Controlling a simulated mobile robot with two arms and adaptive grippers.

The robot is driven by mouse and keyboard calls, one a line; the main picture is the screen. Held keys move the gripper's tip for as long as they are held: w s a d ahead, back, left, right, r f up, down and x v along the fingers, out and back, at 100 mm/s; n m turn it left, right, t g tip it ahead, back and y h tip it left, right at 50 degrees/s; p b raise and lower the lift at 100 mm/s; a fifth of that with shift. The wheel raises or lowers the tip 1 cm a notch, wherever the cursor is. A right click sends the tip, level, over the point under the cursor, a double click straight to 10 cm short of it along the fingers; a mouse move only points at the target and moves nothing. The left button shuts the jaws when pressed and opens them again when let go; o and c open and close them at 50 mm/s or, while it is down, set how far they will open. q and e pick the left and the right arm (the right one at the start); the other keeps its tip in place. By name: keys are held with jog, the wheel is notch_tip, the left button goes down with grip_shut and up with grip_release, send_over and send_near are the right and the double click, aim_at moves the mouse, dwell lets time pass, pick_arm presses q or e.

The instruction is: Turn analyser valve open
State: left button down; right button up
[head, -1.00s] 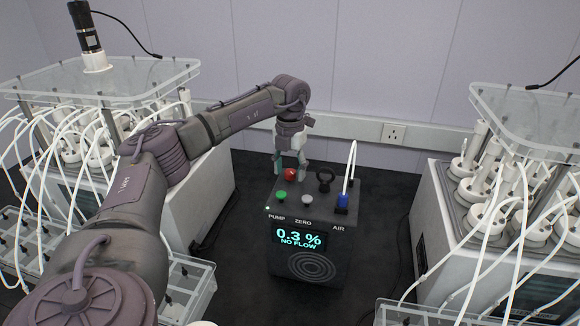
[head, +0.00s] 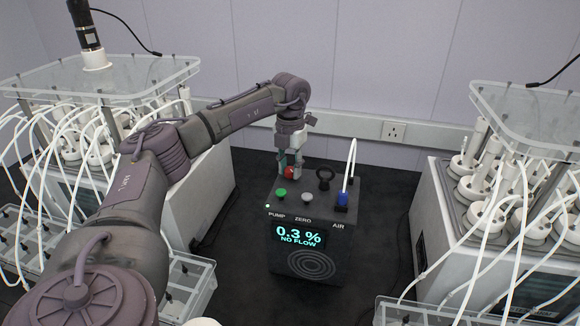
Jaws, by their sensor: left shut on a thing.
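The analyser (head: 308,262) is a dark box on the black bench. Its display (head: 298,236) reads 0.3 % NO FLOW. On its top are a green button marked PUMP (head: 281,192), a grey button marked ZERO (head: 307,197), and a blue fitting marked AIR (head: 342,198) with a white tube. The red valve knob (head: 290,173) is at the back left of the top. My left gripper (head: 289,168) reaches down from behind and is shut on the red knob, its fingers partly hiding it. My right gripper is not in view.
A black ring-shaped holder (head: 324,178) stands on the analyser top, right of the knob. White-tubed reactor units stand left (head: 190,190) and right (head: 440,225). A wall socket (head: 393,132) is behind. Dark bench on both sides of the analyser is clear.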

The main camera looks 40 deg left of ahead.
pick_arm(q)
jog(key=m, duration=0.8)
jog(key=shift+r+m+p, duration=0.1)
jog(key=shift+m+p, duration=0.25)
jog(key=shift+m, duration=0.05)
jog(key=m, duration=0.4)
jog(key=shift+w+m, duration=0.1)
jog(key=shift+m, duration=2)
jog(key=c, duration=0.8)
grip_release()
